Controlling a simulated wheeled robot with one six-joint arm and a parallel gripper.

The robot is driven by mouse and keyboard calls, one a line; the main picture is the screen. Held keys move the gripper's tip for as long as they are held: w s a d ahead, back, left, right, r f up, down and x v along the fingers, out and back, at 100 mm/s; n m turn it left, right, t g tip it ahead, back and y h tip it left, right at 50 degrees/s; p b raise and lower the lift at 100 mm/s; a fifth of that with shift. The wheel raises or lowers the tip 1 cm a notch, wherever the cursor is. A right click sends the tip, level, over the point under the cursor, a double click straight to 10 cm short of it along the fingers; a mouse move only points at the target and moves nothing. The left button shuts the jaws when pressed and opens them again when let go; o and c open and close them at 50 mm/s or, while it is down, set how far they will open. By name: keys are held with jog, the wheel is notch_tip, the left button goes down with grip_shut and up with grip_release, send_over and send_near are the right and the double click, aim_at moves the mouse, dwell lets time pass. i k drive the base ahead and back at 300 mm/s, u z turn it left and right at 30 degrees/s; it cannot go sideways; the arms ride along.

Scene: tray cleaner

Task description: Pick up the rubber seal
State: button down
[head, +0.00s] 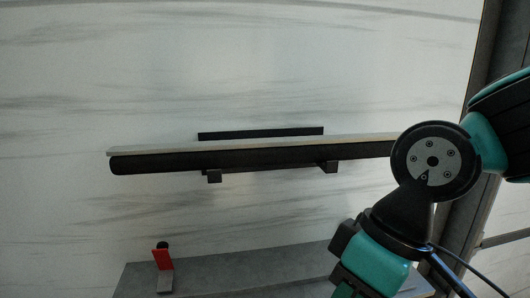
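A long black bar (260,157) with a pale strip along its top runs across the marble-look wall in the head view. It rests on two small black brackets, and its right end goes behind my arm. A shorter, thin black strip (260,133) shows just above and behind it. I cannot tell for certain which of these is the rubber seal. My arm comes in from the right and bends down to the bottom edge. My gripper's fingers are not visible in this view.
A grey ledge (225,272) lies at the bottom. A small red piece (162,259) with a black top stands at its left end. A dark vertical frame (485,55) edges the wall at right.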

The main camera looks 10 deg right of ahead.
aim_at(125, 160)
jog(key=k, duration=0.6)
jog(key=z, duration=0.55)
jog(key=i, duration=1.3)
jog(key=u, duration=0.55)
